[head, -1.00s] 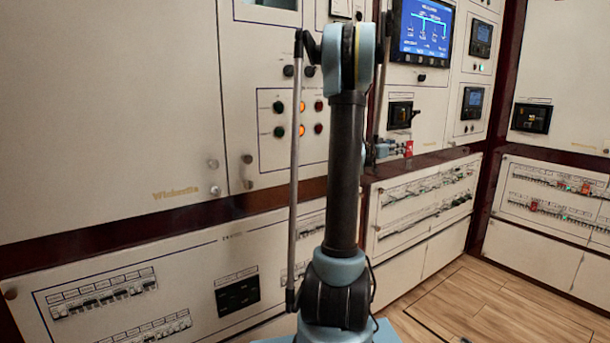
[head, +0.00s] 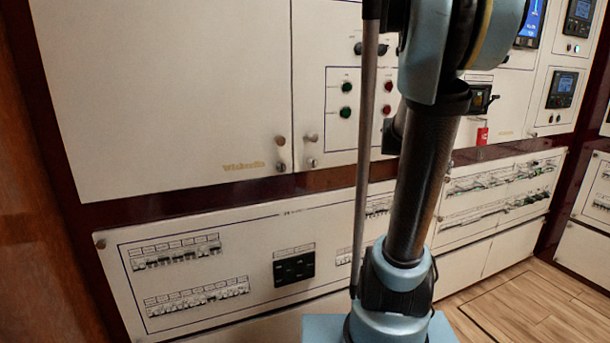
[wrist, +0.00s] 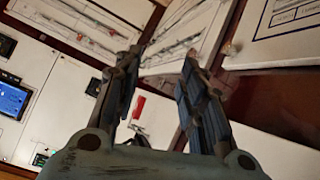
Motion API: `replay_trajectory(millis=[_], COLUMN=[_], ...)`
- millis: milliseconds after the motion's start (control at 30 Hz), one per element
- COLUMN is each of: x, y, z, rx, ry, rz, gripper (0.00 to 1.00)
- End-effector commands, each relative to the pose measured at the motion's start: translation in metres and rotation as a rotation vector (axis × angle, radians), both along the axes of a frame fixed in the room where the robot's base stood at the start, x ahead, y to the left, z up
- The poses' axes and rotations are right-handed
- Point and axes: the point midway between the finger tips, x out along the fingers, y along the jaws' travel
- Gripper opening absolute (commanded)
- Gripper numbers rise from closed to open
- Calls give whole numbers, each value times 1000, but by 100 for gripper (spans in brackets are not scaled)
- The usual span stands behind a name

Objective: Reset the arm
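My arm stands in front of the breaker panels in the head view, and its upper link hides part of the wall behind. My gripper (wrist: 160,75) shows in the wrist view with its two fingers apart and nothing held between them. A red tag or handle (wrist: 139,106) shows behind the fingers there, apart from them. In the head view a red tag (head: 482,135) hangs below a dark breaker switch (head: 481,98) right of my arm. My gripper itself is hidden or out of frame in the head view.
A lower panel with breaker rows (head: 197,296) and a black socket block (head: 294,268) is at left. Another breaker row panel (head: 500,190) is at right. Green and red buttons (head: 346,113) sit on the upper cabinet. Wooden floor (head: 540,310) is clear at lower right.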

Motion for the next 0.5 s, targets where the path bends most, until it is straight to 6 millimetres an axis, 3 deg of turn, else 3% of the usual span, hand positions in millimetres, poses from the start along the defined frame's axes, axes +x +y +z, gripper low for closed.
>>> replay_trajectory(millis=[500], x=[-126], y=[143], z=[-94], rx=[322], ry=[354], rz=[367], gripper=[38])
